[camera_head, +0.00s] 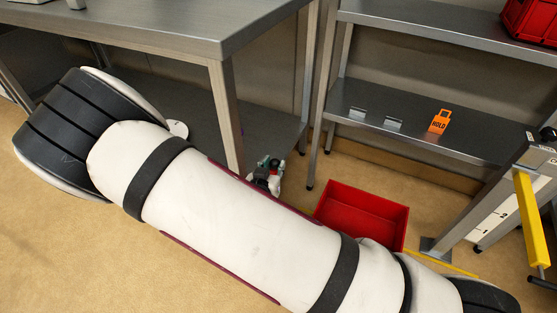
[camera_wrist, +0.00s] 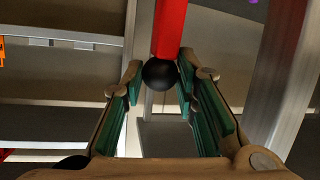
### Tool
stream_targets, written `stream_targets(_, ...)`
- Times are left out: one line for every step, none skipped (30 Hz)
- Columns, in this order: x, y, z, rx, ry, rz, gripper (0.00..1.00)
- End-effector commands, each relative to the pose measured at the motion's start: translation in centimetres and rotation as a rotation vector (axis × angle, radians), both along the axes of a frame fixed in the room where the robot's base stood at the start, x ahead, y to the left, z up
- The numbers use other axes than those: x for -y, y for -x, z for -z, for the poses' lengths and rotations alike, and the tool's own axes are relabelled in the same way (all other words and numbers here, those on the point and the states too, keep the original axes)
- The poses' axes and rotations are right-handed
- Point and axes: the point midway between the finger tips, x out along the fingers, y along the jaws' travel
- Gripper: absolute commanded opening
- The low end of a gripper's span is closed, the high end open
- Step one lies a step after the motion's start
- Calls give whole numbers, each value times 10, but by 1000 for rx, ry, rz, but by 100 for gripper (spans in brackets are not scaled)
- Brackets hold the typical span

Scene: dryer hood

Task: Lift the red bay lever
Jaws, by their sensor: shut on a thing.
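The red bay lever (camera_wrist: 169,28) comes down from the top of the wrist view and ends in a round black knob (camera_wrist: 160,75). My gripper (camera_wrist: 160,72) has its two green-padded fingers on either side of the knob and is shut on it. The fingertips sit at the knob's left and right sides.
A red bin (camera_head: 362,212) sits on the floor behind my arm. A metal shelf (camera_head: 390,135) holds an orange HOLD tag (camera_head: 440,121). A steel table (camera_head: 180,28) stands at left. A yellow bar (camera_head: 531,220) on a metal post is at far right.

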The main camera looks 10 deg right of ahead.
Motion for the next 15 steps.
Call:
stream_targets(-4, 6, 4, -15, -2, -4, 0)
stream_targets(-6, 8, 4, -16, -2, -5, 0)
stream_targets(-7, 10, 5, -17, -3, -5, 0)
stream_targets(-8, 11, 5, -17, -3, -5, 0)
stream_targets(-8, 12, 5, -17, -3, -5, 0)
stream_targets(-9, 13, 6, -18, -3, -4, 0)
stream_targets(-10, 13, 6, -19, -3, -4, 0)
stream_targets(-10, 14, 6, -19, -3, -4, 0)
stream_targets(-10, 15, 6, -20, -4, -4, 0)
stream_targets(-11, 15, 7, -20, -3, -5, 0)
stream_targets(-11, 15, 7, -20, -3, -6, 0)
stream_targets(-11, 15, 7, -20, -3, -6, 0)
stream_targets(-11, 15, 7, -20, -3, -6, 0)
stream_targets(-11, 15, 7, -20, -3, -6, 0)
stream_targets(-11, 15, 7, -20, -3, -6, 0)
